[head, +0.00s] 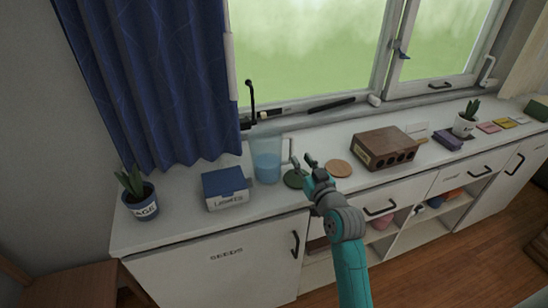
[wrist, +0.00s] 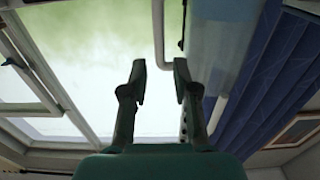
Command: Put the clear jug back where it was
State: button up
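The clear jug (head: 267,161), with blue liquid in its lower part, stands upright on the white counter. Its handle (head: 291,152) points right, toward my gripper (head: 311,162). In the wrist view the jug (wrist: 219,60) fills the upper right, and its handle (wrist: 158,38) shows as a thin bar ahead. My gripper (wrist: 159,68) is open there, its fingers apart and nothing held between them. The handle lines up with the gap; I cannot tell whether it is between the fingertips or just beyond. A green round mat (head: 294,179) lies right of the jug, partly beside my gripper.
A tan round mat (head: 339,168) lies right of my gripper, with a brown box with holes (head: 384,148) beyond. A blue-topped box (head: 226,188) stands left of the jug, and a potted plant (head: 140,200) at the far left. A black tap (head: 250,100) rises behind.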

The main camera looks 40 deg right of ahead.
aim_at(293, 146)
jog(key=shift+x, duration=4.3)
jog(key=shift+s+r, duration=0.1)
jog(key=shift+r, duration=0.05)
grip_shut()
